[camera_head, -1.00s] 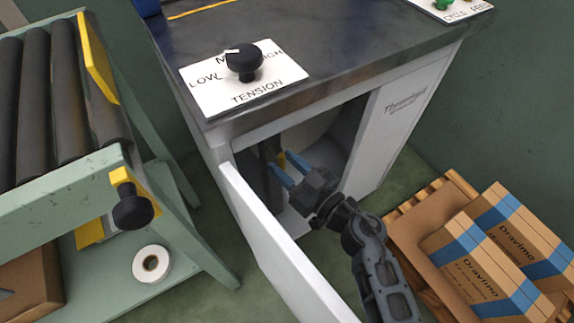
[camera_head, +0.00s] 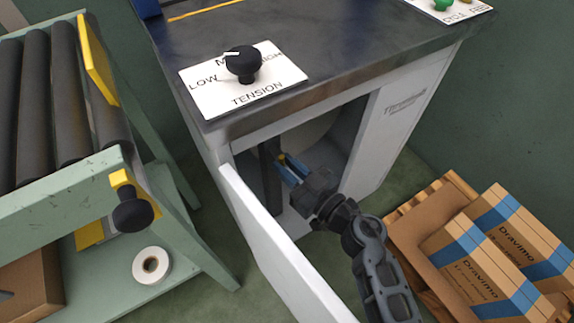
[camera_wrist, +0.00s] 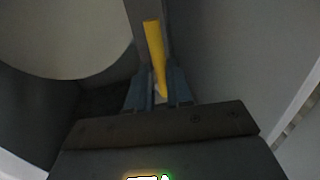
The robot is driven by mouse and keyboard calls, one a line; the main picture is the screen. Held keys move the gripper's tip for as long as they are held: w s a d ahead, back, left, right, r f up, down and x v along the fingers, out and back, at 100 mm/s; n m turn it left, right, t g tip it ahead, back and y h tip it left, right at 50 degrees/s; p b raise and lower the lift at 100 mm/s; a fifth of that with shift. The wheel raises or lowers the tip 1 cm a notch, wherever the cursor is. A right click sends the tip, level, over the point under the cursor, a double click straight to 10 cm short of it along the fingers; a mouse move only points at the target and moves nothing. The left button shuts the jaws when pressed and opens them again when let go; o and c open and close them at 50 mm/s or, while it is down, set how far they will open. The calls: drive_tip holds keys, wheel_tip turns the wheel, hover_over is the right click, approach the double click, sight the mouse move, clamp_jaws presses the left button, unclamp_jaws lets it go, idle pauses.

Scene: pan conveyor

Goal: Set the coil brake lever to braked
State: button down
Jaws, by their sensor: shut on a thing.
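The yellow lever (camera_wrist: 155,45) is inside the open cabinet; I take it as the coil brake lever. In the wrist view it runs down from a grey upright post (camera_wrist: 149,10) to between the blue fingers. My gripper (camera_wrist: 159,92) is shut on the lever's near end. In the head view, my gripper (camera_head: 286,168) reaches through the cabinet's doorway, and only a small yellow bit of the lever (camera_head: 282,158) shows by the fingertips. Most of the lever is hidden there. I see no marking for braked.
The white cabinet door (camera_head: 270,245) stands open just left of my arm. The worktop (camera_head: 320,50) with the tension knob (camera_head: 243,64) overhangs the opening. A large pale round coil (camera_wrist: 65,35) is left of the lever. Boxes (camera_head: 470,250) on a pallet stand right.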

drive_tip(key=shift+s+a+r+n+p, duration=0.1)
drive_tip(key=shift+a+r+n+p, duration=0.15)
drive_tip(key=shift+n+p, duration=0.35)
drive_tip(key=shift+w+d+r+n+h+p, duration=0.15)
drive_tip(key=shift+r+n+h+p, duration=0.3)
drive_tip(key=shift+n+p, duration=1.6)
drive_tip(key=shift+w+d+r+n+h+p, duration=0.15)
drive_tip(key=shift+n+h+p, duration=0.45)
drive_tip(key=shift+n+p, duration=1.45)
drive_tip(key=shift+w+d+r+n+h+p, duration=0.2)
drive_tip(key=shift+n+h+p, duration=0.35)
drive_tip(key=shift+n+p, duration=1.5)
drive_tip(key=shift+s+n+b, duration=0.15)
drive_tip(key=shift+n+b, duration=0.2)
drive_tip(key=shift+n, duration=0.2)
drive_tip(key=c, duration=1.1)
unclamp_jaws()
drive_tip(key=shift+d, duration=0.15)
